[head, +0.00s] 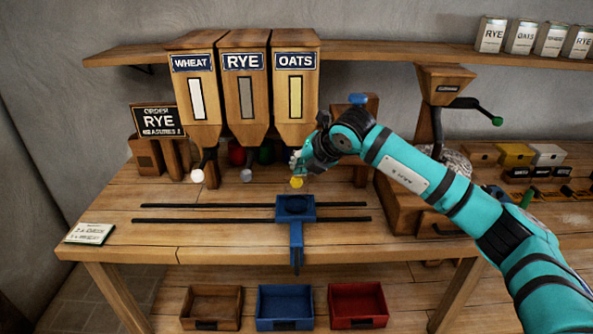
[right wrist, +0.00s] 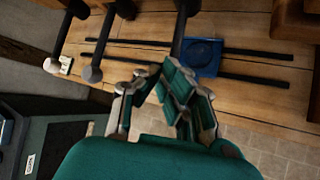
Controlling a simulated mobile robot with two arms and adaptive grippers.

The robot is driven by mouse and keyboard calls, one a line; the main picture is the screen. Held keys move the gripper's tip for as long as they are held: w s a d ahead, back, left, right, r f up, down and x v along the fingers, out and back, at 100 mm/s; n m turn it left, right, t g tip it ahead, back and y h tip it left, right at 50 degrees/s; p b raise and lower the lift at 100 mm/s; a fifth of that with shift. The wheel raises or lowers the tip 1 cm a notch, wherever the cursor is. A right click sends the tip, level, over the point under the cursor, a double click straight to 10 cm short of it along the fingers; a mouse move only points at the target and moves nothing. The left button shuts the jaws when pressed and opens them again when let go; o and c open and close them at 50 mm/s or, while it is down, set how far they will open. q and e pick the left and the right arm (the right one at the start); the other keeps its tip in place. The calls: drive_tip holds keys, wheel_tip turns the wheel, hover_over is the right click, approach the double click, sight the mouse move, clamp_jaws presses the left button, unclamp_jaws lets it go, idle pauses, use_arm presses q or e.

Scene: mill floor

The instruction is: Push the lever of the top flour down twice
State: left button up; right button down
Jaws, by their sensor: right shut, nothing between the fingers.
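Three wooden flour bins hang in a row in the head view: WHEAT (head: 192,64), RYE (head: 243,62) and OATS (head: 295,61). Below them are a white lever knob (head: 198,176), a grey lever knob (head: 246,175) and a yellow lever knob (head: 296,182). My right gripper (head: 297,165) is shut and empty, just above the yellow knob under OATS; I cannot tell if they touch. In the right wrist view a dark lever (right wrist: 180,32) runs behind the fingers, hiding its end. A board (head: 159,121) reads ORDER RYE. A card (head: 90,234) has two lines, too small to read surely. My left gripper is out of view.
A blue carriage (head: 295,212) sits on dark rails below OATS. A brown box (head: 211,306), a blue box (head: 285,306) and a red box (head: 357,304) stand beneath the bench. A mill (head: 446,78) with a green-knobbed crank stands right, near my right arm.

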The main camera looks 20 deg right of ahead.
drive_tip(key=shift+f+b, duration=1.15)
drive_tip(key=shift+f, duration=0.15)
idle(0.8)
drive_tip(key=shift+r, duration=0.1)
idle(0.5)
drive_tip(key=shift+r+p, duration=1.35)
drive_tip(key=shift+r, duration=1.55)
drive_tip(key=shift+r, duration=0.1)
wheel_tip(320, 180, up, 5)
drive_tip(key=shift+f+p, duration=0.1)
drive_tip(key=shift+p, duration=1.05)
drive_tip(key=shift+a, duration=0.1)
